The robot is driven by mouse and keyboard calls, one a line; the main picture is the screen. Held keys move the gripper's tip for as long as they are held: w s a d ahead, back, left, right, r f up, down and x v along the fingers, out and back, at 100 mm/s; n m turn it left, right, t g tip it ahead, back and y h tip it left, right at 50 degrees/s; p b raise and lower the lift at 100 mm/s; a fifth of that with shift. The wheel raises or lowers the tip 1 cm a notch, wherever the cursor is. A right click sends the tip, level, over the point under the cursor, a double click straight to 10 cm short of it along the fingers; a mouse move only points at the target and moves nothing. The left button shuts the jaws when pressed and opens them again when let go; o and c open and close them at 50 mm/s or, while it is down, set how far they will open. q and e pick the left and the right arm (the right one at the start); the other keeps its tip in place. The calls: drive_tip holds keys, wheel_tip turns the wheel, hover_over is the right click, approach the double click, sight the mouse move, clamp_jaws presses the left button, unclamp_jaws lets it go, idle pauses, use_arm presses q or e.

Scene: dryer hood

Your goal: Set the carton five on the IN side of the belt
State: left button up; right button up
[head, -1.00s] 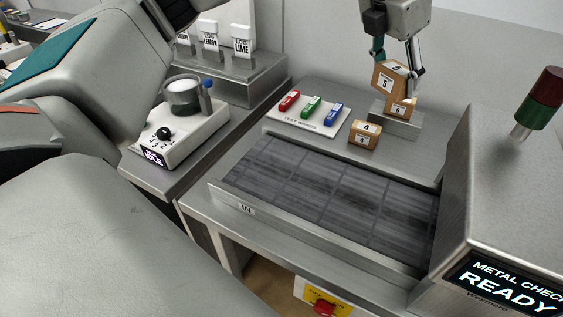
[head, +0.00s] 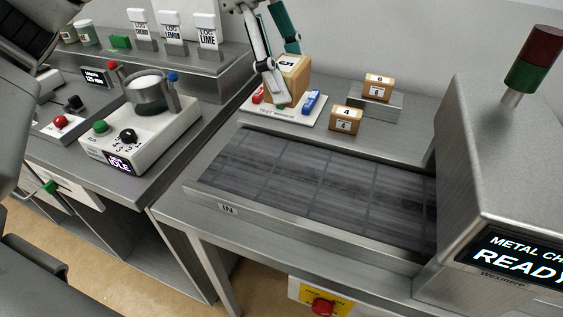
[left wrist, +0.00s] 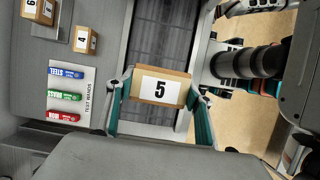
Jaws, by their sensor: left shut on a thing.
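The carton five (head: 288,77) is a brown box with a white label reading 5. My left gripper (head: 274,72) is shut on it and holds it above the test wands plate in the head view. In the left wrist view the carton five (left wrist: 160,87) sits between the two fingers, label facing the camera. The belt (head: 315,188) is dark grey and empty, with an IN label (head: 228,209) on its front rail at the left end.
Carton four (head: 345,119) stands behind the belt. Carton six (head: 378,87) stands on a metal block (head: 372,105). The test wands plate (head: 312,117) lies behind the belt's left half. The metal checker housing (head: 500,170) bounds the belt's right end.

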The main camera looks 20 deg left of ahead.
use_arm(q)
drive_tip(key=b, duration=0.1)
hover_over(293, 172)
drive_tip(key=a, duration=0.2)
drive_tip(key=f, duration=1.3)
drive_tip(key=shift+d, duration=0.25)
wheel_tip(293, 172, down, 4)
drive_tip(key=shift+s+f+b, duration=0.1)
drive_tip(key=shift+f+b, duration=0.05)
drive_tip(key=shift+b, duration=0.3)
drive_tip(key=shift+f, duration=0.2)
drive_tip(key=shift+f, duration=0.15)
drive_tip(key=o, duration=1.2)
drive_tip(key=shift+c, duration=0.2)
